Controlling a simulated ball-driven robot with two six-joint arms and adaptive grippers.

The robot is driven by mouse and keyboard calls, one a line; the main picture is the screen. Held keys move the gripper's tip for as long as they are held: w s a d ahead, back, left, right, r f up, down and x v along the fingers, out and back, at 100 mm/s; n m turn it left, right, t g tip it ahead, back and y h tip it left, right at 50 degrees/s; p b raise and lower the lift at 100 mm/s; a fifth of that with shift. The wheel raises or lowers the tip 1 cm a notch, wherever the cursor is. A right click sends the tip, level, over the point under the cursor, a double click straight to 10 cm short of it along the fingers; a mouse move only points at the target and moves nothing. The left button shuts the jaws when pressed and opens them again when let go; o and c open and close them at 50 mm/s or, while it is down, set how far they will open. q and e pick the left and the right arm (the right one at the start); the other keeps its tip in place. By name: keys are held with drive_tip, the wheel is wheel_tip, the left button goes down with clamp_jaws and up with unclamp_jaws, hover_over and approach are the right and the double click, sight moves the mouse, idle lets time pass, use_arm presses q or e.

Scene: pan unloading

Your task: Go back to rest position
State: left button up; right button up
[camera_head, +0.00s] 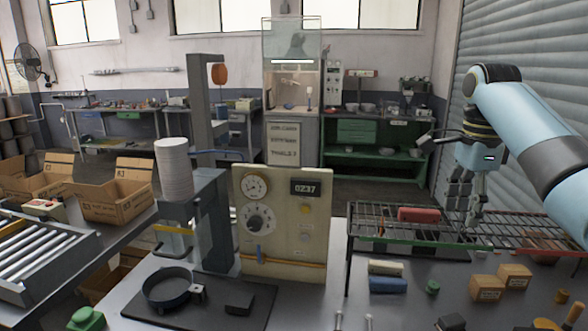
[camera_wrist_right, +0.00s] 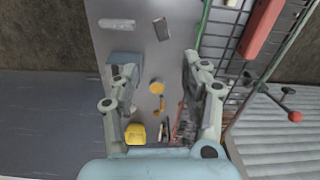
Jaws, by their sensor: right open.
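My right gripper (camera_head: 466,208) hangs at the right over the wire rack (camera_head: 440,232), fingers pointing down. It is open and holds nothing visible. In the right wrist view its two fingers (camera_wrist_right: 160,62) stand wide apart, with the table and small objects below between them. A dark round pan-like ring (camera_head: 170,302) lies on a black mat (camera_head: 258,305) at the front left of centre. My left gripper is not in view.
A red block (camera_head: 418,215) lies on the rack. Blocks in white (camera_head: 385,267), blue (camera_head: 388,285) and wood (camera_head: 487,288) lie on the table below. A control panel (camera_head: 283,250) and a column with a white cylinder (camera_head: 174,170) stand left of the rack. A red-ended lever (camera_wrist_right: 295,117) shows in the wrist view.

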drive_tip(key=s+a+f+n+t, duration=0.2)
drive_tip(key=s+f+n, duration=0.8)
drive_tip(key=s+f, duration=0.65)
drive_tip(key=s+a+r+n+t, duration=0.1)
drive_tip(key=s+r+n, duration=0.3)
drive_tip(key=s, duration=0.6)
drive_tip(key=s+a+r+n, duration=0.1)
drive_tip(key=s+n, duration=0.5)
drive_tip(key=s, duration=0.3)
wheel_tip(320, 180, down, 39)
drive_tip(key=s+d+g+b, duration=0.1)
drive_tip(key=s+d+b, duration=0.1)
drive_tip(key=b, duration=1.1)
use_arm(q)
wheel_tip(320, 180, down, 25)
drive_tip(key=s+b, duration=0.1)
drive_tip(key=b, duration=1)
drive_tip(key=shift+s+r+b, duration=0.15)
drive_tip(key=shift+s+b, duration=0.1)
drive_tip(key=shift+b, duration=0.05)
use_arm(e)
drive_tip(key=s+f, duration=0.9)
drive_tip(key=f, duration=0.5)
drive_tip(key=s+d+f+g, duration=0.1)
drive_tip(key=s+f, duration=0.9)
drive_tip(key=f, duration=0.3)
drive_tip(key=shift+d+f+m+h, duration=0.2)
drive_tip(key=shift+f+m+h, duration=0.1)
drive_tip(key=shift+f+m, duration=0.1)
